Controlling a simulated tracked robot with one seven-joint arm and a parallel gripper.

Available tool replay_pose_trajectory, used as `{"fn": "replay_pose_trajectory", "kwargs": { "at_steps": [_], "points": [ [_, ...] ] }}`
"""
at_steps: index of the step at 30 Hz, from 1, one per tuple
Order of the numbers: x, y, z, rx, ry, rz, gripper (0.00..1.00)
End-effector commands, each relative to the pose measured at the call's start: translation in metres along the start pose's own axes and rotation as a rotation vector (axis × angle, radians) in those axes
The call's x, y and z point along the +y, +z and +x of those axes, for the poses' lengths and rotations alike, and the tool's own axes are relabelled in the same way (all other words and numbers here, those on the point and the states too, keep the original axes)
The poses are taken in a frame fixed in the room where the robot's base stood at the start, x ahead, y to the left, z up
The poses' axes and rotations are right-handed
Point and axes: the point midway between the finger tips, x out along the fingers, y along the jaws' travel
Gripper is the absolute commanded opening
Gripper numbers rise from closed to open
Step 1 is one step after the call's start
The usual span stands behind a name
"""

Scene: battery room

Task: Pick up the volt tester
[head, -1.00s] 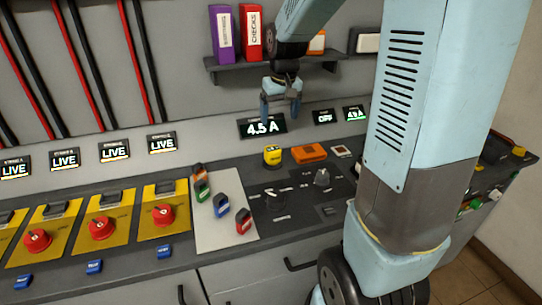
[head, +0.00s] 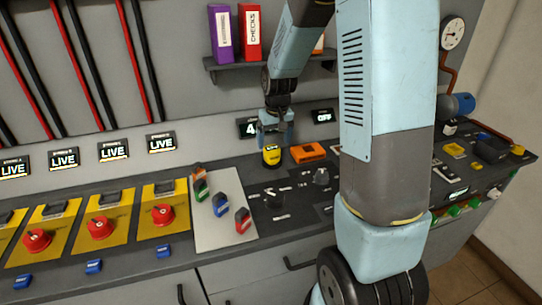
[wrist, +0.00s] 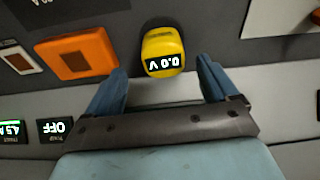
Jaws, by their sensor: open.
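The volt tester is the small yellow device (head: 271,155) with a black display, standing on the dark counter near the wall panel. In the wrist view the yellow tester (wrist: 162,46) reads 0.0 V and lies just beyond the fingertips, roughly centred between them. My gripper (head: 275,138) is open and points down, just above the tester in the head view. In the wrist view both blue fingers of my gripper (wrist: 163,75) are apart with nothing between them. I see no contact with the tester.
An orange box (head: 308,152) sits close to the right of the tester; it also shows in the wrist view (wrist: 77,54). A dark knob (head: 321,176) stands in front. A pale board (head: 225,225) with coloured tags lies to the left. A shelf (head: 230,63) with binders is above.

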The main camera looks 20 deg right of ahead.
Motion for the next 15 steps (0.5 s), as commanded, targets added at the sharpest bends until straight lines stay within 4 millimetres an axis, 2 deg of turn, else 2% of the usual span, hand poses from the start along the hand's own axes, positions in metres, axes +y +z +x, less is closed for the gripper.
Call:
{"fn": "replay_pose_trajectory", "kwargs": {
  "at_steps": [9,15],
  "points": [
    [-0.005,0.001,0.038,-0.005,0.0,0.0,0.87],
    [-0.004,0.0,0.051,-0.002,0.0,0.001,0.87]
  ]
}}
